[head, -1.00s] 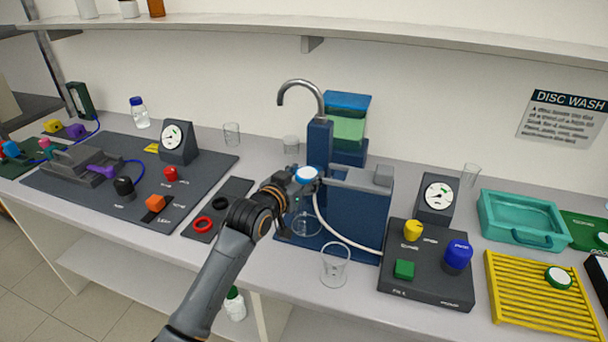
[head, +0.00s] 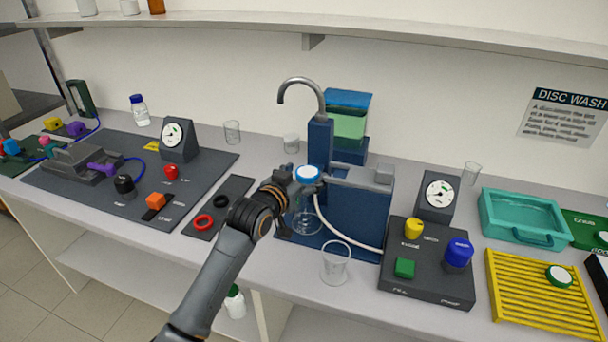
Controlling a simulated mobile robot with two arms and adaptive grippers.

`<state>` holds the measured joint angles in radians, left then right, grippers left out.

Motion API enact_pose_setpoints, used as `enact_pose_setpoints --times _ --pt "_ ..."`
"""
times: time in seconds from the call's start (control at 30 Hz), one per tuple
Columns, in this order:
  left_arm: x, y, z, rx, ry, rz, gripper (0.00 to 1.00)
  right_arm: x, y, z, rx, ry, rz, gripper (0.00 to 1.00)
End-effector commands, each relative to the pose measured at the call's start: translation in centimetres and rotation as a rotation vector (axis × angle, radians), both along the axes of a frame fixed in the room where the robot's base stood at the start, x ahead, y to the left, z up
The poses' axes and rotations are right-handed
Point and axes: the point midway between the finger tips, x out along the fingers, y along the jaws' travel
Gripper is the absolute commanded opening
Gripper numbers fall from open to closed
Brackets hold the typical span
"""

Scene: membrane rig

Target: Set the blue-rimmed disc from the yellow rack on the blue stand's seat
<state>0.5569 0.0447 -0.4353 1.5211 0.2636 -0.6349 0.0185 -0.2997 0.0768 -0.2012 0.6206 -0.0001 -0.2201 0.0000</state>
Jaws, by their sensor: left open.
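The blue-rimmed disc (head: 307,174), white on top, is at the blue stand (head: 360,215), level with its upper part. It looks flat and appears to rest at the seat, which is hidden beneath it and my gripper. My left gripper (head: 303,186) is open and right at the disc, its fingers close around or beside it; I cannot tell whether they touch. The yellow rack (head: 520,300) at the right holds a green-rimmed white disc (head: 558,276). My right gripper is not in view.
A clear beaker (head: 335,264) stands in front of the blue stand. A curved grey spout (head: 300,82) rises behind. A dark control box (head: 428,278) with coloured knobs and a teal tray (head: 522,218) are to the right. A red ring (head: 203,222) lies left of my arm.

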Motion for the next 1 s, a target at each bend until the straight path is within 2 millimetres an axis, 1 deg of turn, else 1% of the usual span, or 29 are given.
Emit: enact_pose_setpoints --times 0.23,0.37,0.47,0.8,1.0 --pt "-0.3 -0.1 0.2 -0.003 -0.003 -0.004 0.81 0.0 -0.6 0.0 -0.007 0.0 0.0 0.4" --pt "-1.3 0.5 0.4 -0.003 -0.003 -0.003 0.81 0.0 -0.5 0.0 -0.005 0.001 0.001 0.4" --pt "-2.7 1.2 0.6 -0.003 -0.002 -0.003 0.81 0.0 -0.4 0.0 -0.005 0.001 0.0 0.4" --pt "-8.1 4.1 1.8 0.0 0.001 -0.001 0.81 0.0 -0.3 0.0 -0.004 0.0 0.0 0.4" --pt "-9.9 5.1 2.2 0.0 0.001 0.0 0.81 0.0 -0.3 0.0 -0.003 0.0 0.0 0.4"
